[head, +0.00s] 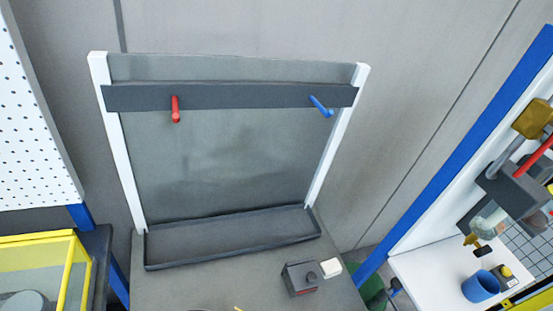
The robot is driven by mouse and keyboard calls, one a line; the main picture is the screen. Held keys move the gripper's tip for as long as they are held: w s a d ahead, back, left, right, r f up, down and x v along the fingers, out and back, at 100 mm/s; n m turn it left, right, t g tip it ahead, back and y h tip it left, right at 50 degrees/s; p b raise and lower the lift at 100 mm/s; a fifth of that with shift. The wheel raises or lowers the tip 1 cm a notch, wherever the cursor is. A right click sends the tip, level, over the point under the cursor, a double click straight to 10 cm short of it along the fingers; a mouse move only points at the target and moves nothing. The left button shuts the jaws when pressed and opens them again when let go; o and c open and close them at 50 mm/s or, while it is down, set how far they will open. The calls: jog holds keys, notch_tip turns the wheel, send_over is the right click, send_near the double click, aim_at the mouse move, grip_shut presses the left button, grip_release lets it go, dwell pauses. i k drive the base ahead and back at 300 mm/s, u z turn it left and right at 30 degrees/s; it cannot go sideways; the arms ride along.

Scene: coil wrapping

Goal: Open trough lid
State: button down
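No part of my gripper shows in the head view. I cannot tell for certain which thing is the trough. A long, shallow dark tray (232,243) lies at the foot of a grey back panel on the bench, and I see no lid on it. At the lower left, a yellow-framed box with clear sides (68,262) is cut off by the picture edge. A round grey thing (22,302) shows inside it. I cannot tell whether this box has a lid or whether it is open.
A dark rail (235,96) on white posts carries a red peg (175,110) and a blue peg (320,106). A small dark box with a knob (302,278) stands on the bench (195,285). A blue cup (481,287) stands on a white table at right. A pegboard (35,120) stands at left.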

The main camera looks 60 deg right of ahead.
aim_at(308, 275)
jog(key=u, duration=1.4)
jog(key=k, duration=2.7)
jog(key=z, duration=0.8)
jog(key=i, duration=1)
jog(key=u, duration=0.05)
